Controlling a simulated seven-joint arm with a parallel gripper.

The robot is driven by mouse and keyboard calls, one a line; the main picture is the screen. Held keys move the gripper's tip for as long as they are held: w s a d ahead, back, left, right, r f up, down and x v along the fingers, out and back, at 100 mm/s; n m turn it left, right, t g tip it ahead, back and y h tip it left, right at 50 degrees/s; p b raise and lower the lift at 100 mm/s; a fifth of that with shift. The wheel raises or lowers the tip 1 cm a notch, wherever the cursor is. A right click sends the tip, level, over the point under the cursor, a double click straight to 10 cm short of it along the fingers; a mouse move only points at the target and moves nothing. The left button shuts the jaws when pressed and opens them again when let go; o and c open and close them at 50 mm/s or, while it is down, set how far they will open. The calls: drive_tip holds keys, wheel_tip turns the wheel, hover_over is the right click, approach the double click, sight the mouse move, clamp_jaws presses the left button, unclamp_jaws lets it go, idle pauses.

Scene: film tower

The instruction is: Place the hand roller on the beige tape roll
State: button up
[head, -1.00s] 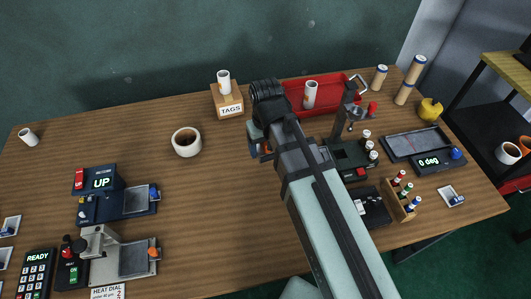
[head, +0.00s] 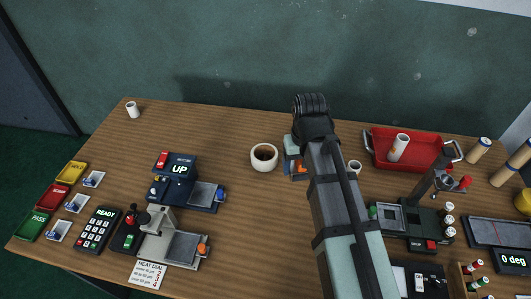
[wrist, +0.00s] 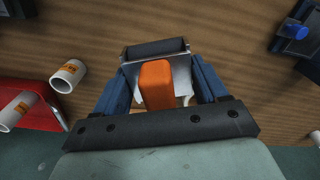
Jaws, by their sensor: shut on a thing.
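My gripper (wrist: 155,88) is shut on the orange handle of the hand roller (wrist: 157,85), one blue finger on each side. Its dark cylinder (wrist: 155,48) sits in a metal frame beyond the handle. In the head view, my gripper (head: 294,160) is over the table's middle, and my arm hides most of the roller. A round cream piece (head: 252,158) with a dark brown inside stands just left of my gripper; I cannot tell whether it is the beige tape roll or a cup.
A red tray (head: 440,162) with a white roll (head: 398,147) is right of my arm. A small white roll (head: 355,167) is closer. Boxy devices (head: 176,180) stand left, others (head: 412,222) right. The table's back left is mostly clear, with one white roll (head: 132,109).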

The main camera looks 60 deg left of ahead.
drive_tip(key=s+a+r, duration=0.2)
drive_tip(key=a+r, duration=0.1)
drive_tip(key=a, duration=0.9)
drive_tip(key=m, duration=0.4)
hover_over(265, 152)
drive_tip(key=shift+f, duration=4.6)
drive_tip(key=shift+f, duration=0.1)
drive_tip(key=o, duration=1.1)
wheel_tip(265, 152, up, 12)
drive_tip(key=shift+r, duration=0.1)
